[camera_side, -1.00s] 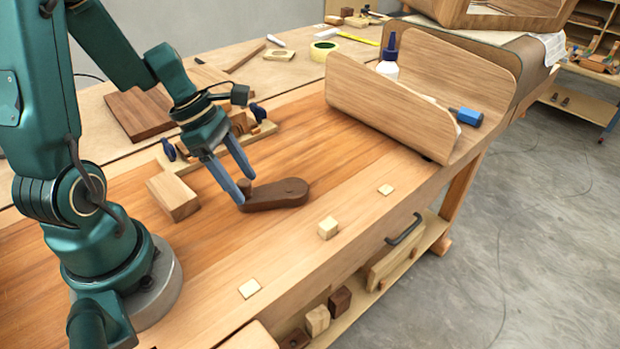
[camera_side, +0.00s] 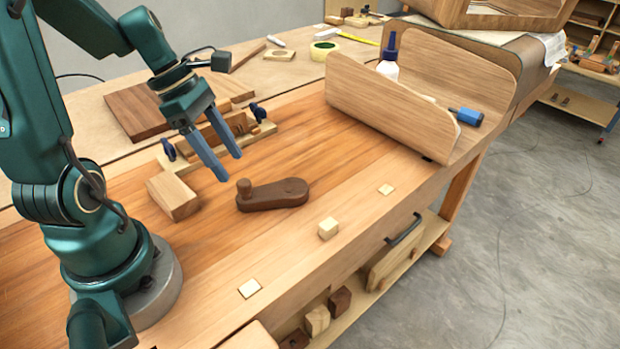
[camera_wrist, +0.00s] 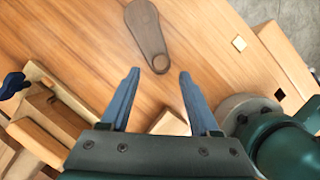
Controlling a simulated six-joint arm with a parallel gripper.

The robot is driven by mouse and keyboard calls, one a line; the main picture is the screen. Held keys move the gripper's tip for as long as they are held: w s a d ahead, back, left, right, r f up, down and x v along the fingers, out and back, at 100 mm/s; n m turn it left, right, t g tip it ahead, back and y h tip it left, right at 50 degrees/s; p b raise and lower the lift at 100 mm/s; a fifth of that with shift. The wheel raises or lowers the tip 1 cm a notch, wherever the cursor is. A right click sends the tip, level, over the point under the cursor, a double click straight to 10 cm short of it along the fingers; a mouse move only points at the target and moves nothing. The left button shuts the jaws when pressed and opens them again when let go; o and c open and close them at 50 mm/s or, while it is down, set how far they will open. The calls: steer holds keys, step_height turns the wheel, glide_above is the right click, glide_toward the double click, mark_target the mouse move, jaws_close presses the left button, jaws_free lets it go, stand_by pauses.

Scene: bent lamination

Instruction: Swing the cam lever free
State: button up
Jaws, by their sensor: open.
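The cam lever (camera_side: 275,195) is a dark brown wooden arm lying on the bench top, with an upright round knob at its left end and a rounded right end. It also shows in the wrist view (camera_wrist: 146,30), its knob end toward my fingers. My gripper (camera_side: 228,168) is open and empty, up and to the left of the knob in the side view, clear of the lever. In the wrist view my two blue fingers (camera_wrist: 158,72) are spread wide, with the knob just beyond and between their tips.
A wooden block (camera_side: 172,196) lies left of the lever. Behind my gripper is a wooden clamp fixture (camera_side: 172,166) with blue knobs. A bent wooden form (camera_side: 390,110) stands at the right. Small pale squares and a peg (camera_side: 328,228) line the front edge.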

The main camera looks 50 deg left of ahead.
mark_target(272, 188)
steer(key=c, duration=0.5)
steer(key=shift+s+d+r+m, duration=0.15)
steer(key=shift+d+m, duration=0.1)
steer(key=shift+m, duration=0.15)
jaws_close()
steer(key=w+a+r+m+g, duration=0.5)
steer(key=a+m, duration=0.3)
steer(key=m, duration=0.3)
steer(key=shift+t+y, duration=0.4)
steer(key=shift+t, duration=0.2)
steer(key=x, duration=0.9)
steer(key=shift+d+f, duration=0.15)
steer(key=shift+d, duration=0.25)
steer(key=shift+s+d, duration=0.3)
steer(key=shift+d, duration=0.65)
steer(key=shift+s+d, duration=0.35)
steer(key=shift+d, duration=0.5)
